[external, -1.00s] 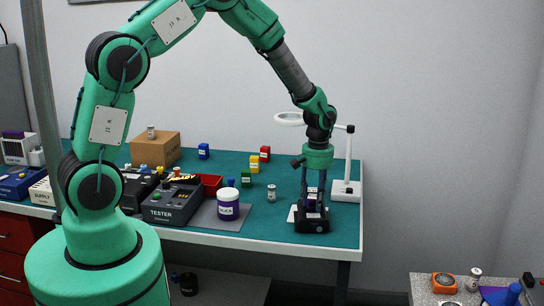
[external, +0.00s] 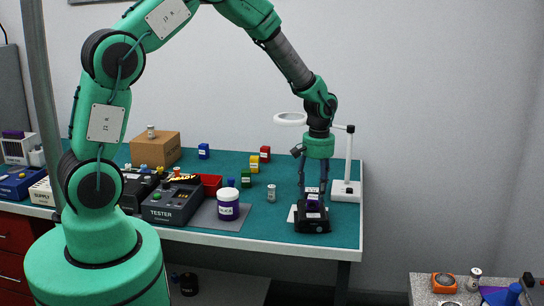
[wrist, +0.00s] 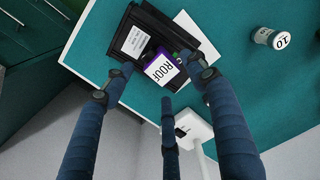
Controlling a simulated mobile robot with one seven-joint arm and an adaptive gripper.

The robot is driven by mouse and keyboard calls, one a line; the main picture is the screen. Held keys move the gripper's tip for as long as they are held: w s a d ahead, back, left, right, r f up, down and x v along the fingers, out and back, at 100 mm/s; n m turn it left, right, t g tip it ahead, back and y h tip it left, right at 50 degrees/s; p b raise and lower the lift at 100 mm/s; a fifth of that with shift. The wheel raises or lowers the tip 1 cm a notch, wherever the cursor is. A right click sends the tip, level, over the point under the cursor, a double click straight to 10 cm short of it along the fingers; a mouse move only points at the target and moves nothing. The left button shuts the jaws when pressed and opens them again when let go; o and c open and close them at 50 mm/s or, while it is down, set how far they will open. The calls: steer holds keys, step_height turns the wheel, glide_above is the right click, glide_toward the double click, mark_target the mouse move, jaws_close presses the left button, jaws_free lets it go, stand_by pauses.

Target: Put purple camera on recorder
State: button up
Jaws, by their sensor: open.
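The purple camera (wrist: 164,68), with a white label reading ROOF, sits on the black recorder (wrist: 118,38) in the wrist view. In the external view the recorder (external: 312,225) stands near the table's right front edge, with the camera (external: 312,205) on top. My gripper (external: 312,193) is above them, pointing down, its fingers apart. In the wrist view the open fingers of my gripper (wrist: 160,84) spread around the camera's sides. I cannot tell whether any finger still touches it.
A small labelled canister (external: 271,193) stands to the left. A white lamp stand (external: 346,190) is close behind on the right.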

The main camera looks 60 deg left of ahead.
step_height(320, 180, up, 8)
steer(key=shift+r+p, duration=0.2)
steer(key=shift+p, duration=0.15)
steer(key=shift+r, duration=0.1)
stand_by(0.5)
step_height(320, 180, up, 12)
steer(key=m+t, duration=0.1)
steer(key=m, duration=0.1)
glide_above(315, 197)
steer(key=s, duration=0.6)
steer(key=s+d+r+m+t, duration=0.1)
steer(key=s+r+m+t, duration=0.1)
steer(key=s+r, duration=0.8)
steer(key=s+r+m+t, duration=0.1)
steer(key=s+r+m, duration=0.1)
steer(key=s, duration=0.9)
steer(key=s+d+r+m+t, duration=0.1)
steer(key=s+r, duration=0.3)
steer(key=s, duration=0.7)
steer(key=shift+m+t, duration=0.4)
steer(key=shift+m, duration=0.2)
steer(key=shift+d+f, duration=0.1)
